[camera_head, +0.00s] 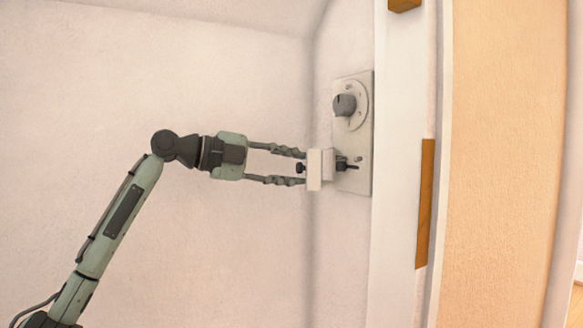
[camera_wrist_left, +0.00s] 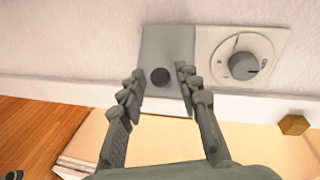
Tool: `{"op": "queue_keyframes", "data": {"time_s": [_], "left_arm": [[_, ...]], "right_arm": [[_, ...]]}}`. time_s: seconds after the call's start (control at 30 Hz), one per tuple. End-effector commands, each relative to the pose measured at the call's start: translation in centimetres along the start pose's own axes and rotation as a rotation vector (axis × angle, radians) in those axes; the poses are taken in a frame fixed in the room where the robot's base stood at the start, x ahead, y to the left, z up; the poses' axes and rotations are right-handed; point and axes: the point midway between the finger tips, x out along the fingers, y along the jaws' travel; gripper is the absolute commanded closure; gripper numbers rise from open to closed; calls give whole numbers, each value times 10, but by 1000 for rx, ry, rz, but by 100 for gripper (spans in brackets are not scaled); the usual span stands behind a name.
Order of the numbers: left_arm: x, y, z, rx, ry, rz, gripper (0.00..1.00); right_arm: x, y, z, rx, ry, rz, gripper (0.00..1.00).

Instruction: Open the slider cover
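A pale plate (camera_head: 365,139) on the wall carries a dark dial (camera_head: 345,105) above and a light box-like slider cover (camera_head: 314,178) below. A small dark knob (camera_head: 300,168) sticks out of the cover. In the left wrist view, the cover (camera_wrist_left: 165,45) is a grey panel beside the dial (camera_wrist_left: 243,66), with the round dark knob (camera_wrist_left: 160,77) near its lower edge. My left gripper (camera_head: 302,167) is open, its fingers above and below the knob. In the wrist view, the knob shows between the fingertips (camera_wrist_left: 160,72), with gaps on both sides. My right gripper is not in view.
A white door frame (camera_head: 400,160) stands just right of the plate, with a wooden piece (camera_head: 425,203) on it. A wooden block (camera_wrist_left: 293,124) shows in the wrist view. The wall (camera_head: 180,70) left of the plate is bare.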

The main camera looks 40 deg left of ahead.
Motion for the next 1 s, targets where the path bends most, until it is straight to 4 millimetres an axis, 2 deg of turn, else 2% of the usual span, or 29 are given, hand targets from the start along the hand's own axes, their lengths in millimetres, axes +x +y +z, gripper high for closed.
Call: {"op": "queue_keyframes", "data": {"time_s": [0.37, 0.8, 1.0], "left_arm": [[-3, 0, 0, 0, 0, 0, 59], [-67, 0, 0, -1, 0, 0, 59], [-75, 0, 0, 0, 0, 1, 59]], "right_arm": [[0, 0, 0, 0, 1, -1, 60], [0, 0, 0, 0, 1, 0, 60], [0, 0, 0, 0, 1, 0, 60]]}}
